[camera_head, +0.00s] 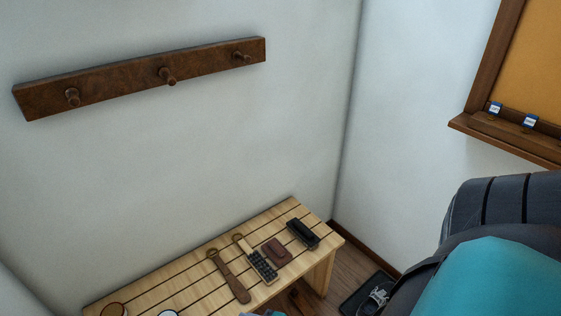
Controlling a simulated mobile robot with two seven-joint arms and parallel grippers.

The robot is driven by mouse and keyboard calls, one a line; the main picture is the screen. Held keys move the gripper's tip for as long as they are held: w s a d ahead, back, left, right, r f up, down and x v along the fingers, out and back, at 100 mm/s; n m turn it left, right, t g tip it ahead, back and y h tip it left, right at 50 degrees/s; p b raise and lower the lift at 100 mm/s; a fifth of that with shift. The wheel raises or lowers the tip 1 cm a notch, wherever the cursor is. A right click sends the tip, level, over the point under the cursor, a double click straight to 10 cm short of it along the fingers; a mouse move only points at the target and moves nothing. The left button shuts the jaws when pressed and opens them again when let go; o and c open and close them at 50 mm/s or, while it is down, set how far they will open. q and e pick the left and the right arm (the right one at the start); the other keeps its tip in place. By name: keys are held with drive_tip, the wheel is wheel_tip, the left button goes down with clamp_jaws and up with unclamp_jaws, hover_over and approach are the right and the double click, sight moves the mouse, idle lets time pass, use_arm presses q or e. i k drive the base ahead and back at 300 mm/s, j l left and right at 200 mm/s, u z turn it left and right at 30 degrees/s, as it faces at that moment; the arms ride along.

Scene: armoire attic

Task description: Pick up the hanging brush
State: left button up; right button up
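A brush (257,262) with a light wooden handle and a dark head that looks bristled lies on the slatted wooden bench (184,284). A ring shows at its handle's far end. It lies on the bench, not on a wall peg. A brown long-handled tool (231,279) with a ring at its far end lies just left of it, apart from it. Neither of my grippers can be made out in this view.
A brown leather-like item (277,252) and a black item (303,233) lie right of the brush. An empty peg rack (120,82) is on the wall above. A framed board (532,75) hangs at right. A dark tray (368,292) lies on the floor.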

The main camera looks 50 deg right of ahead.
sight(265, 272)
drive_tip(key=z, duration=1.25)
drive_tip(key=i+u, duration=0.15)
drive_tip(key=u, duration=0.25)
drive_tip(key=i+u, duration=0.15)
drive_tip(key=u, duration=0.25)
drive_tip(key=i+u, duration=0.2)
drive_tip(key=u, duration=0.2)
